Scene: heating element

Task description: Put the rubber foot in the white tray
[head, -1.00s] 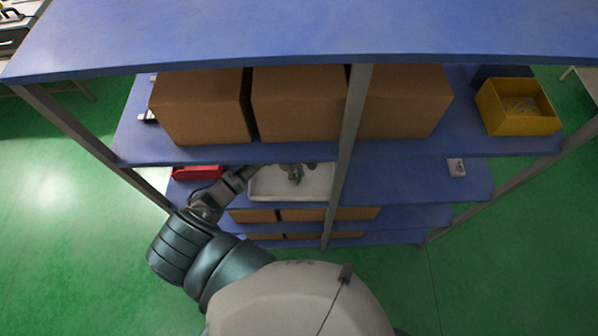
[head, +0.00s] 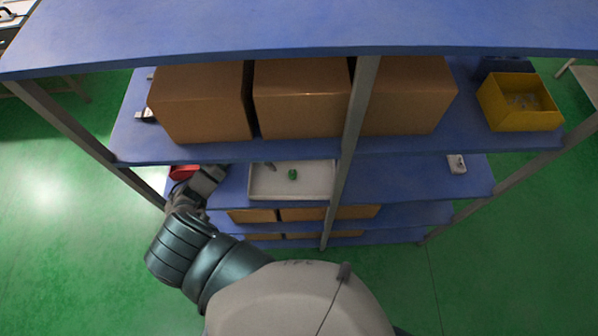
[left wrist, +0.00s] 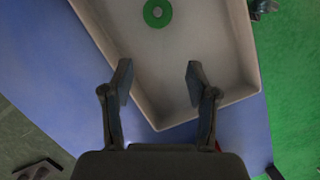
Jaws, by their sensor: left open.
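The white tray (head: 262,193) stands on a middle shelf, left of the upright post. A small green round piece, apparently the rubber foot (head: 292,174), lies inside it. My right gripper is not in view.
Large cardboard boxes (head: 300,98) fill the shelf above, and a yellow bin (head: 520,103) stands at its right. A red container (head: 183,172) is left of the tray, by my arm. A small white item (head: 457,164) lies far right. The shelf right of the post is mostly clear.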

